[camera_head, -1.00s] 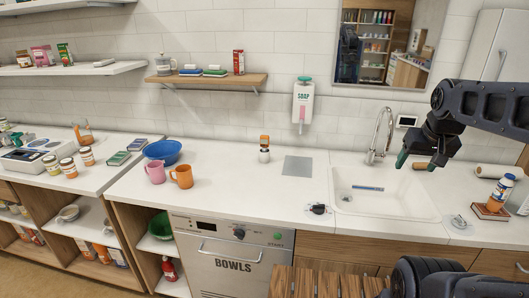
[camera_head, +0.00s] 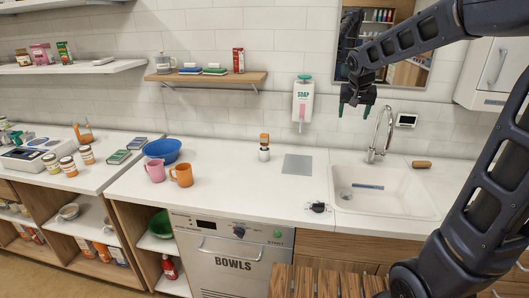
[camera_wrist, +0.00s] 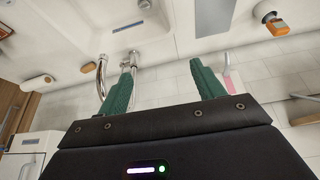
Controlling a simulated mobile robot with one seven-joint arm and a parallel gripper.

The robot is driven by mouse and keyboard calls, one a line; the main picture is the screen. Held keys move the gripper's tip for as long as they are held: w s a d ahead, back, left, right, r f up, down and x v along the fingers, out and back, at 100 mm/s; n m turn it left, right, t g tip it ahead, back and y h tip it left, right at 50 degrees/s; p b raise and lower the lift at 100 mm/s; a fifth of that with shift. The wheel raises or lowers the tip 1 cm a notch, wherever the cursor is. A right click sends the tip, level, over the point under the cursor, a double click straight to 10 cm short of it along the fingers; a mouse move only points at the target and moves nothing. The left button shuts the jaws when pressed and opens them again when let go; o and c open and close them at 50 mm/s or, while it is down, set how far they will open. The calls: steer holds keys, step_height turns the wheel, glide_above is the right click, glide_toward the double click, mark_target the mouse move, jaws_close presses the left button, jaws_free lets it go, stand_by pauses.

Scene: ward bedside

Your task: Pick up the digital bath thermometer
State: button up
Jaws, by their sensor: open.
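No thing is clearly labelled as the digital bath thermometer. I cannot tell which is the thermometer. My gripper (camera_head: 354,106) is open and empty, high in front of the wall, up and left of the tap. Its green fingers (camera_wrist: 162,66) are apart.
The curved tap (camera_head: 381,135) stands behind the sink. The soap dispenser (camera_head: 303,101) hangs left of my gripper. A brown cylinder (camera_head: 422,164) lies right of the tap. An orange-and-white bottle (camera_head: 264,148) and grey mat (camera_head: 297,164) are left. My arm hides the right counter.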

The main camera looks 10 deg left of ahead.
steer(key=w+a+f, duration=0.3)
steer(key=w+a, duration=0.4)
steer(key=a, duration=0.1)
steer(key=t, duration=0.2)
glide_toward(264, 137)
steer(key=x, duration=0.2)
steer(key=shift+n, duration=0.3)
steer(key=x, duration=1)
steer(key=shift+w+f, duration=0.1)
steer(key=shift+f, duration=0.25)
steer(key=c, duration=1.3)
steer(key=shift+r, duration=0.15)
